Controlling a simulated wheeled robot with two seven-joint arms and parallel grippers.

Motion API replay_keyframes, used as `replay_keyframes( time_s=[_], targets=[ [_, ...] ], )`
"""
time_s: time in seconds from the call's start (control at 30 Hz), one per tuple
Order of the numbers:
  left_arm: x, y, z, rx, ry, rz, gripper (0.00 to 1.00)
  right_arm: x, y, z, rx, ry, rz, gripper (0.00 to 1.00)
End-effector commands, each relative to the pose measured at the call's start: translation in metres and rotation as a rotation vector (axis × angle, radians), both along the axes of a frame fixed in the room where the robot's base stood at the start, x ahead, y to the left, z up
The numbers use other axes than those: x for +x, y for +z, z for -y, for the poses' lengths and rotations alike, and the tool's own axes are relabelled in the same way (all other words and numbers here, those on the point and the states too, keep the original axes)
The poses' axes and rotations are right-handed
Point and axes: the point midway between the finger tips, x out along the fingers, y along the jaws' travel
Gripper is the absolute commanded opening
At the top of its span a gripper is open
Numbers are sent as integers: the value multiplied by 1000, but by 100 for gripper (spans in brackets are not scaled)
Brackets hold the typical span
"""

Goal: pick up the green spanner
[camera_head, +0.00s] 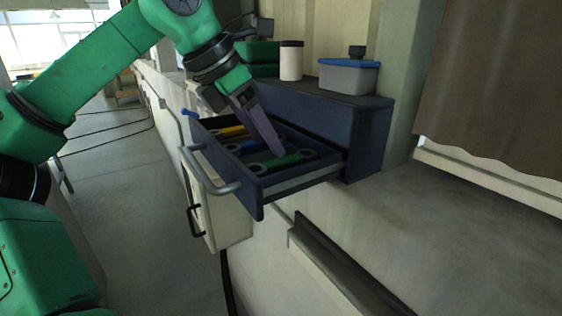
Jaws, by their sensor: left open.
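The green spanner (284,161) lies in the open blue drawer (257,198), nearest the drawer's right side, with grey ring ends showing. My left gripper (272,148) reaches down into the drawer from above. Its fingers are open, and their tips are close to the green spanner; I cannot tell whether they touch it. A blue spanner (243,147) and a yellow spanner (232,131) lie in the drawer to the left of the green one. My right gripper is not in view.
The drawer has a grey bar handle (212,178) at its front. On the cabinet (362,122) stand a grey box with a blue lid (348,77), a white jar (291,62) and a green box (258,58). The bench top (440,225) at right is clear.

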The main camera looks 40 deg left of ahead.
Motion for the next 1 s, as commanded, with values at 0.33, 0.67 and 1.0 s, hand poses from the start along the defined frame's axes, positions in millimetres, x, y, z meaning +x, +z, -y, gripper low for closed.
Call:
replay_keyframes(
  time_s=[0.33, 0.67, 1.0],
  targets=[
    [19, -38, 6, -2, 0, 1, 68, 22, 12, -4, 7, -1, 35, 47],
    [19, -37, 6, -2, 0, 1, 0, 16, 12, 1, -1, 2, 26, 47],
    [19, -33, 5, -1, -1, 2, 0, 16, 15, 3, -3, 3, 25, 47]
  ],
)
